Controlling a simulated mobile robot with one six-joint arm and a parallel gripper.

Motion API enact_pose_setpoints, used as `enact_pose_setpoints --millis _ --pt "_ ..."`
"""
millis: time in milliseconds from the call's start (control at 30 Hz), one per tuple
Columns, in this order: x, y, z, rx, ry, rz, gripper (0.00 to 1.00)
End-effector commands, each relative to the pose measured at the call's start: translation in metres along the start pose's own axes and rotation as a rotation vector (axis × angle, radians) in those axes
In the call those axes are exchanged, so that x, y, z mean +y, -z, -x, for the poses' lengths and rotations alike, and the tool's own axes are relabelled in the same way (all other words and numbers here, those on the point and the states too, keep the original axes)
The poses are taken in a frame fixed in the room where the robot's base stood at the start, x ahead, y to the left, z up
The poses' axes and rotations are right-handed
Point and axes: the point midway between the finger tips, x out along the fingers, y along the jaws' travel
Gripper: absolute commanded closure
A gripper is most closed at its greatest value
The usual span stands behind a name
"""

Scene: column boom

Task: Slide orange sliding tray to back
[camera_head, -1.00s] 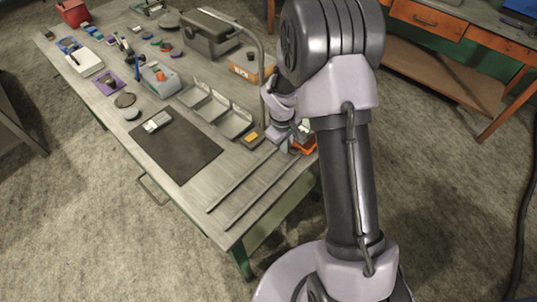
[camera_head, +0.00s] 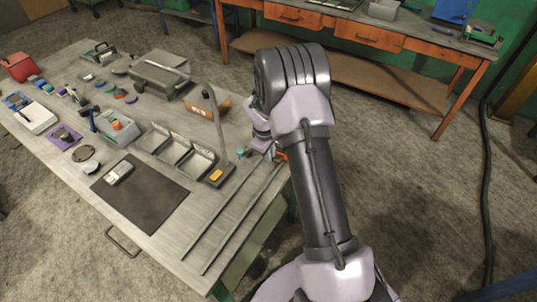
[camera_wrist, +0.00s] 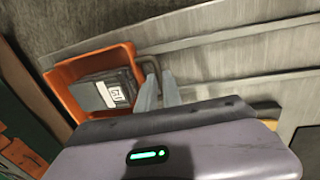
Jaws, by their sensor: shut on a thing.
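The orange sliding tray (camera_wrist: 88,62) is in the wrist view, with a dark grey labelled block (camera_wrist: 107,92) inside it. In the head view only a small orange piece of the tray (camera_head: 281,156) shows beside my arm, at the far end of two parallel rails (camera_head: 232,212). My gripper (camera_wrist: 160,80) is at the tray's right side in the wrist view, its pale fingers shut at a small grey handle there. The exact contact is partly hidden. In the head view my arm hides most of the gripper and tray.
A grey toolbox (camera_head: 160,75) stands further back. An orange drawer bench (camera_head: 345,50) is behind. The rails' near stretch is clear.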

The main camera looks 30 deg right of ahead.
Motion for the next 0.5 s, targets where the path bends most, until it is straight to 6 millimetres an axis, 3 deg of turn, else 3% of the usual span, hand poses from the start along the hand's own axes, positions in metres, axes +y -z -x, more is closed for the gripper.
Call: enact_pose_setpoints --millis 167,200,233,500 --pt "0.0044 0.0020 0.0020 0.008 -0.010 0.002 1.00" --pt "0.0045 0.0021 0.0021 0.008 -0.010 0.002 0.86" --pt "0.0045 0.0020 0.0021 0.008 -0.010 0.002 0.81" --pt "0.0029 0.0011 0.0013 0.005 -0.006 0.001 0.81"
